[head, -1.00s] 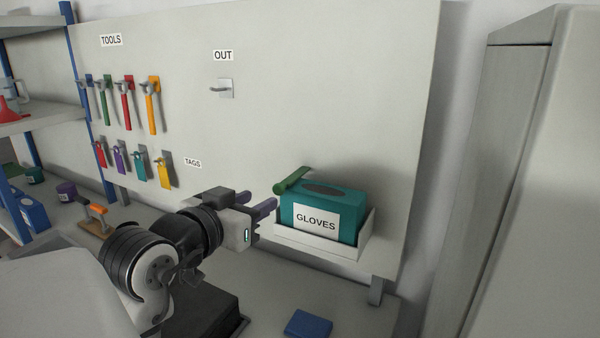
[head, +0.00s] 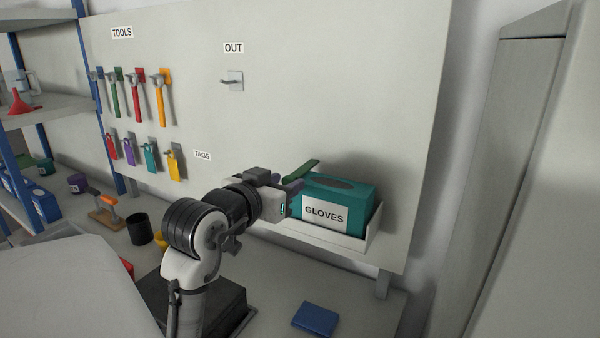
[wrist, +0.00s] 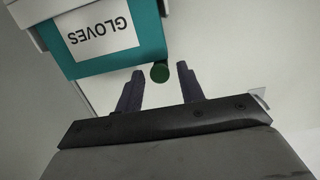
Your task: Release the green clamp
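A green rounded bar (head: 300,172), which I take to be the green clamp, is at the left end of the teal glove box (head: 350,194) on the wall shelf. In the wrist view its round green end (wrist: 160,72) shows between my fingertips, with a gap on both sides. My gripper (head: 292,186) is open and empty, just below the bar in the head view. In the wrist view, its two dark fingers (wrist: 160,72) are apart. How the bar is fixed is hidden.
The white shelf (head: 310,236) holds the glove box close beside my gripper. Several tools and tags hang at the left of the board, beside an empty hook (head: 236,80) under OUT. A blue flat item (head: 315,319) lies on the counter; a black cup (head: 140,229) stands at left.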

